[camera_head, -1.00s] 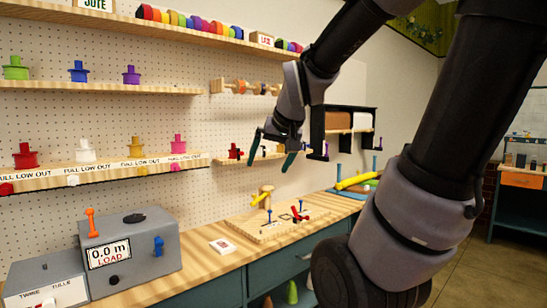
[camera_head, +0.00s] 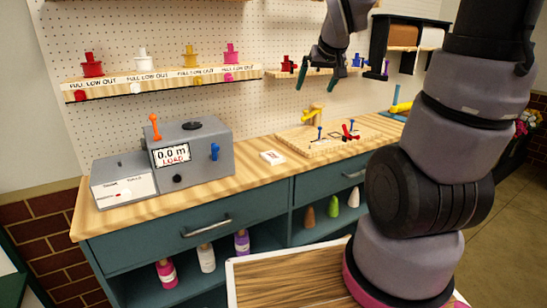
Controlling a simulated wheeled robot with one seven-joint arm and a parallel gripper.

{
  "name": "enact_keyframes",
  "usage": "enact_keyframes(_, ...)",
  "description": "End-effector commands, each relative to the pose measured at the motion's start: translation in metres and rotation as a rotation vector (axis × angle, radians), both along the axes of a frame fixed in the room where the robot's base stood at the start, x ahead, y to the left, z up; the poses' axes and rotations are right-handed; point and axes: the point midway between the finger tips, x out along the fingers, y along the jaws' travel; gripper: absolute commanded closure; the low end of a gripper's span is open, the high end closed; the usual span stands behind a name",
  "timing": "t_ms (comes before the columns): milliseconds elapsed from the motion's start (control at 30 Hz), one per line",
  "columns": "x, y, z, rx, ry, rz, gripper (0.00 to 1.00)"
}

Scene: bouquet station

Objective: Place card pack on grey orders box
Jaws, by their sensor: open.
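A small white card pack with a red mark (camera_head: 272,157) lies flat on the wooden counter, right of the grey machine. I see no box labelled as orders; two grey boxes stand at the left of the counter, a low one marked for twine and tulle (camera_head: 124,181) and a taller one with a length display (camera_head: 190,153). My gripper (camera_head: 317,80) is open and empty, with its dark green fingers apart, pointing down. It hangs in front of the pegboard, above and to the right of the card pack, clear of it.
A wooden board with blue and red pegs (camera_head: 340,136) lies right of the card pack. Shelves with coloured spools (camera_head: 162,76) hang above the counter. The teal cabinet front (camera_head: 210,226) has drawers and open bays. The counter around the pack is clear.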

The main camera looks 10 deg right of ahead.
Motion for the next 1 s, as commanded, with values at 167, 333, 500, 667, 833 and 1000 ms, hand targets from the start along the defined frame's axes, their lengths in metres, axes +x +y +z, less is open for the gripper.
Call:
enact_keyframes(167, 0.062, -0.003, -0.06, -0.07, -0.03, 0.098, 0.0)
enact_keyframes(333, 0.107, 0.003, -0.123, -0.098, -0.079, 0.204, 0.0)
enact_keyframes(500, 0.136, 0.016, -0.188, -0.089, -0.138, 0.306, 0.0)
enact_keyframes(667, 0.148, 0.029, -0.234, -0.064, -0.191, 0.373, 0.0)
enact_keyframes(833, 0.152, 0.038, -0.255, -0.047, -0.222, 0.405, 0.0)
enact_keyframes(1000, 0.167, 0.045, -0.27, -0.044, -0.228, 0.41, 0.0)
